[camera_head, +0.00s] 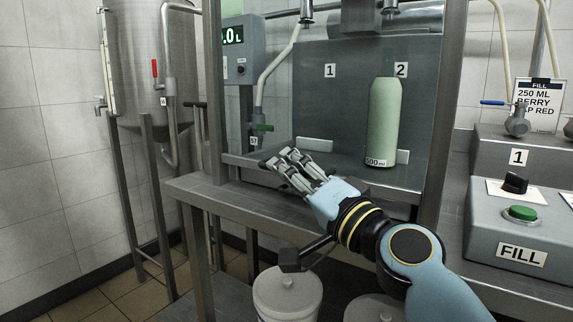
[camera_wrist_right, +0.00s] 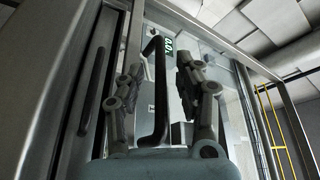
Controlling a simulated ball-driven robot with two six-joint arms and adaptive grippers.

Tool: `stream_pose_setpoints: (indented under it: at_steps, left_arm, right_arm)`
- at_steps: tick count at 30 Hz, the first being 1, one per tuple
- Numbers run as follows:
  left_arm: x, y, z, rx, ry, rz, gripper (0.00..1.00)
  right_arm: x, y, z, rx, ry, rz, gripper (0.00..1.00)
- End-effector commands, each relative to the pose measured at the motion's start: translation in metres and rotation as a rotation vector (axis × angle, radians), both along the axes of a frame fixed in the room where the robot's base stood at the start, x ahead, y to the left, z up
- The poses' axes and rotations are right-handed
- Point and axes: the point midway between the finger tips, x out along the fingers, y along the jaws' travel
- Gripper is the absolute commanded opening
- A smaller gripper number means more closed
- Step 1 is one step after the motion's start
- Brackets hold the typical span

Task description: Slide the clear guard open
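In the right wrist view a long black bar handle (camera_wrist_right: 158,95) stands upright between the two fingers of my right gripper (camera_wrist_right: 160,66). The fingers are apart, one on each side of the handle, with gaps showing. I take the handle to be on the clear guard. The guard's clear sheet is hard to make out in either view. In the head view my right gripper (camera_head: 279,160) reaches to the front of the filling bay, low and left of its middle. The handle cannot be picked out there. My left gripper is not in view.
A green bottle (camera_head: 383,125) stands in the bay under label 2; spot 1 has no bottle. Steel posts (camera_head: 213,95) frame the bay. A FILL box (camera_head: 522,225) with a green button is at right. A white lidded tub (camera_head: 287,295) stands below my right arm.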

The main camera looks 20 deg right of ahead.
Motion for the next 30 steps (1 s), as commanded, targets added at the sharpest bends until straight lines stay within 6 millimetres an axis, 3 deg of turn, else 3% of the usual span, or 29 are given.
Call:
stream_pose_setpoints:
  at_steps: [4,12,20,30]
  left_arm:
    - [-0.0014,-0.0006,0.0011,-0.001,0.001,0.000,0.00]
    - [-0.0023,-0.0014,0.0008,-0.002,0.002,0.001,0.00]
    - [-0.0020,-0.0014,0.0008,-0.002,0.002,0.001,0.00]
    - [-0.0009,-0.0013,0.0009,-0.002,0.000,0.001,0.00]
  right_arm:
    - [0.0100,0.0033,0.0023,-0.001,0.000,0.000,0.34]
    - [0.0112,0.0039,0.0019,-0.001,0.001,0.000,0.34]
    - [0.0110,0.0038,0.0019,-0.001,0.001,0.000,0.02]
    - [0.0109,0.0037,0.0017,-0.001,0.001,0.000,0.00]
